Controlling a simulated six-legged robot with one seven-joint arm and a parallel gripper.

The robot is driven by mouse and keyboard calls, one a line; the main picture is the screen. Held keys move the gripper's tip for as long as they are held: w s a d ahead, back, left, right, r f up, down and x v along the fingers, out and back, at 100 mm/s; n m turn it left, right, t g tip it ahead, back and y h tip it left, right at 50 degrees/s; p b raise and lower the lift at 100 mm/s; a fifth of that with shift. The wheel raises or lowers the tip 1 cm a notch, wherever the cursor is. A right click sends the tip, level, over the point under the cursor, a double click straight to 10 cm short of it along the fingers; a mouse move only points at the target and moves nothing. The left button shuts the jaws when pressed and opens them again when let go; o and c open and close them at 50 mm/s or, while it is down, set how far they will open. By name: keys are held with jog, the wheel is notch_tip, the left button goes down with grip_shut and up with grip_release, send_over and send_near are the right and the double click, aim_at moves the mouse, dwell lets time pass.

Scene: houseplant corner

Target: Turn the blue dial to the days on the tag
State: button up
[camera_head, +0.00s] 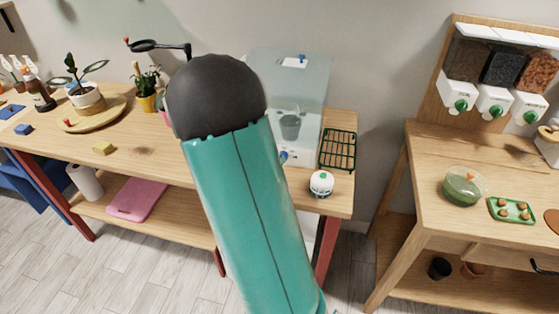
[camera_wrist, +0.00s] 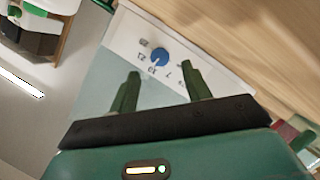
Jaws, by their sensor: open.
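The blue dial (camera_wrist: 160,57) sits on a white panel (camera_wrist: 128,31) with small dark numbers around it. The numbers are too blurred to read surely, and I cannot tell where the dial points. My gripper (camera_wrist: 160,69) is open; its two dark green fingers stand apart on either side of the dial's lower part, with no clear contact. In the head view a bit of the blue dial (camera_head: 284,156) shows beside my teal arm, low on a clear-walled case (camera_head: 305,75). My arm hides the gripper there.
Potted plants and a yellow block (camera_head: 103,148) are at left. A second table (camera_head: 424,150) stands right, across a gap.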

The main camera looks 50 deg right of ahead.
jog(key=shift+x, duration=2.35)
jog(key=c, duration=1)
